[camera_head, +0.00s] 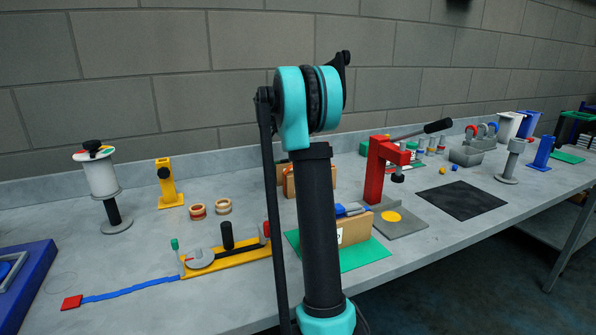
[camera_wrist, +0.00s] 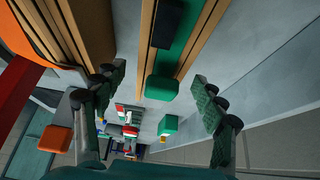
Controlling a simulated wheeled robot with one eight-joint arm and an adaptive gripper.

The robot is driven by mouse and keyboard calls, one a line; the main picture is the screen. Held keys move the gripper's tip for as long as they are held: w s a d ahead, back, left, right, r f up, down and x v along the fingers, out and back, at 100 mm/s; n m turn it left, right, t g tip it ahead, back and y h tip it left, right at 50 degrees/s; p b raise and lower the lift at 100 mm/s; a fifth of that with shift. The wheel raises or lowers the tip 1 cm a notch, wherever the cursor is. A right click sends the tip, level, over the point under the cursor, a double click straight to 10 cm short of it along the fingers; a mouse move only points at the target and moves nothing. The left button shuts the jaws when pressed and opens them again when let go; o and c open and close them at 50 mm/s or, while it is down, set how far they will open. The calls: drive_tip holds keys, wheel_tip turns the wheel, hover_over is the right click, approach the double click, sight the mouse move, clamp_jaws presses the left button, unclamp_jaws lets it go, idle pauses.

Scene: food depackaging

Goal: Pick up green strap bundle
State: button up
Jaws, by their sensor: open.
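In the wrist view, a long green piece with a rounded green end (camera_wrist: 163,88) lies between two wooden strips and carries a dark block; it looks like the green strap bundle. My gripper (camera_wrist: 157,97) is open, with one textured finger on each side of the green end. There is space between both fingers and the green piece, and I cannot tell the depth between them. A smaller green block (camera_wrist: 168,125) shows farther off. In the head view my own arm hides the gripper and most of this spot.
A red press (camera_head: 376,170) stands just right of my arm. A wooden holder (camera_head: 356,229) on a green mat (camera_head: 364,254) is in front. A yellow fixture (camera_head: 230,257) with a blue strap (camera_head: 130,291) lies left. A black mat (camera_head: 462,200) lies bare on the right.

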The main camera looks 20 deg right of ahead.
drive_tip(key=shift+x, duration=1.1)
drive_tip(key=shift+c, duration=0.5)
clamp_jaws()
drive_tip(key=shift+r, duration=0.1)
